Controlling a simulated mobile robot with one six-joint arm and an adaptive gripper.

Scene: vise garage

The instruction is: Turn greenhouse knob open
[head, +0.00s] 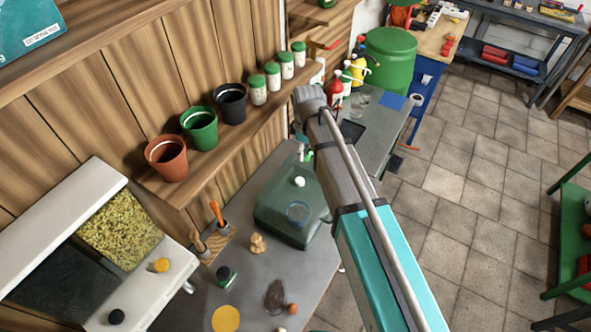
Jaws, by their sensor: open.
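A white-framed case (140,290), which looks like the greenhouse, stands at the lower left against the wooden wall. It has a speckled yellow-green panel and a dark panel. A yellow knob (159,265) and a black knob (116,317) sit on its pale front edge. I cannot tell which is the greenhouse knob or how far either is turned. My arm reaches up from the bottom right, across the middle. My gripper cannot be made out at its far end, which is well to the right of the case.
A wooden shelf (182,190) holds a terracotta pot (167,158), a green pot (199,128), a dark pot (231,103) and several jars. A dark green box (285,205) and small items lie on the grey bench. Tiled floor (450,200) is open at right.

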